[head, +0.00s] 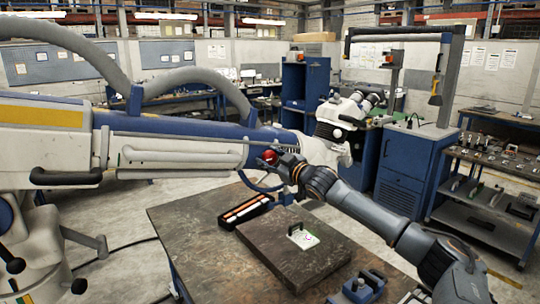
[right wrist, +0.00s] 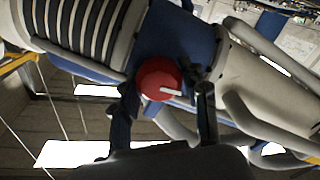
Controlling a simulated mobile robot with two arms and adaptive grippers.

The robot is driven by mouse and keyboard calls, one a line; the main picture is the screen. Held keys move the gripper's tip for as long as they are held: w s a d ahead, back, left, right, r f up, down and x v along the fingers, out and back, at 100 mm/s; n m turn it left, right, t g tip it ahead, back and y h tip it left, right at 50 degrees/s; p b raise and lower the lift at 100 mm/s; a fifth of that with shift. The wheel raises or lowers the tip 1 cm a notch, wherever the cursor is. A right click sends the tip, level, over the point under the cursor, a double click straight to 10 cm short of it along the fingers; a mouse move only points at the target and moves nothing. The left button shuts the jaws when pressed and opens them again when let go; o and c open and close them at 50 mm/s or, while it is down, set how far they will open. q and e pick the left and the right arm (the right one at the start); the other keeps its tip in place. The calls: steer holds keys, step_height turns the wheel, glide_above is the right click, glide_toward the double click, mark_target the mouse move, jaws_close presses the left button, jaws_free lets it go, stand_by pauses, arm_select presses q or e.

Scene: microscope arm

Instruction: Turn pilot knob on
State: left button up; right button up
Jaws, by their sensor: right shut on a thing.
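The pilot knob is a round red knob (head: 270,156) on the blue section of the large white and blue microscope arm (head: 200,128), at mid-picture in the head view. In the right wrist view the red knob (right wrist: 158,80) sits between my fingers, with a white pointer mark aimed to the right. My right gripper (head: 280,160) reaches in from the lower right and is shut on the knob. In the right wrist view the fingers of my right gripper (right wrist: 165,88) stand on either side of it. My left gripper is not in view.
A dark worktable (head: 185,225) stands below the arm, bearing a slab (head: 310,262) with a small white plate, a black tray (head: 247,210) and a blue fixture (head: 362,287). Shelves (head: 490,215) with parts stand at the right. Grey hoses (head: 200,78) loop above the microscope arm.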

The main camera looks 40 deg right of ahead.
steer(key=shift+n, duration=0.6)
steer(key=o, duration=1.1)
steer(key=shift+o, duration=0.2)
steer(key=shift+s+f, duration=0.2)
steer(key=shift+s, duration=0.5)
steer(key=s+a, duration=0.1)
steer(key=s, duration=0.9)
steer(key=shift+s+a+r, duration=0.15)
steer(key=shift+s+r, duration=0.05)
steer(key=shift+s, duration=0.1)
